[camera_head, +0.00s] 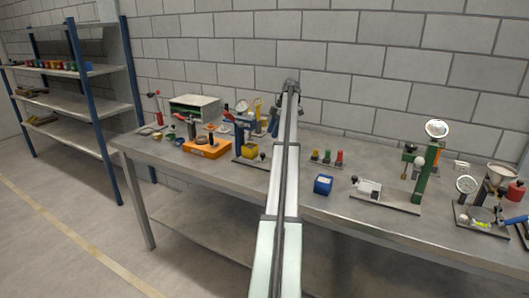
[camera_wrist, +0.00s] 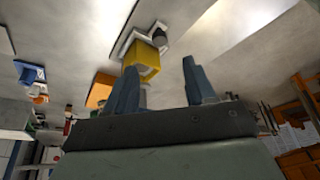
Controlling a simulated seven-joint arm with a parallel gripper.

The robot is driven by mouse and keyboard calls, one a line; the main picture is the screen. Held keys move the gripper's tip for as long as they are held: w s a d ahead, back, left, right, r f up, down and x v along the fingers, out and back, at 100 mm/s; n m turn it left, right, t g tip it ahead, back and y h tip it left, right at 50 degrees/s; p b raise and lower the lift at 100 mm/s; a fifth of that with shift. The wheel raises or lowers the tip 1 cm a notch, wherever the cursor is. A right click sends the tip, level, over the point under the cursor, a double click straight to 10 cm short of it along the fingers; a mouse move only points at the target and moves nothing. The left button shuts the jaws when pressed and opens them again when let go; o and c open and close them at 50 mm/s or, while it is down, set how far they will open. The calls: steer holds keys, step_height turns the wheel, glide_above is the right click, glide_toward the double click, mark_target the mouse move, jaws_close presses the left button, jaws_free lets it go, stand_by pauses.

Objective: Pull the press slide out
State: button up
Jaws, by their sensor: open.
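A small press with a blue upright (camera_head: 240,131) stands left of my arm in the head view. Its yellow block (camera_head: 249,151), which looks like the slide, sits low at its front, with a dark knob (camera_head: 262,156) beside it. In the wrist view the yellow block (camera_wrist: 141,58) shows on a pale base, with the dark knob (camera_wrist: 159,36) past it. My gripper (camera_wrist: 162,65) is open with nothing between its blue-grey fingers. The yellow block lies beyond the left finger, apart from it as far as I can tell. My gripper is largely hidden in the head view.
An orange block fixture (camera_head: 206,149) stands left of the press, near a grey box (camera_head: 194,105). Right of my arm are a blue cube (camera_head: 323,184), a row of coloured buttons (camera_head: 327,158) and a green gauge stand (camera_head: 425,172). The bench front beside the blue cube is bare.

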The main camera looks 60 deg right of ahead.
steer(key=x, duration=1.1)
steer(key=shift+c, duration=0.5)
jaws_close()
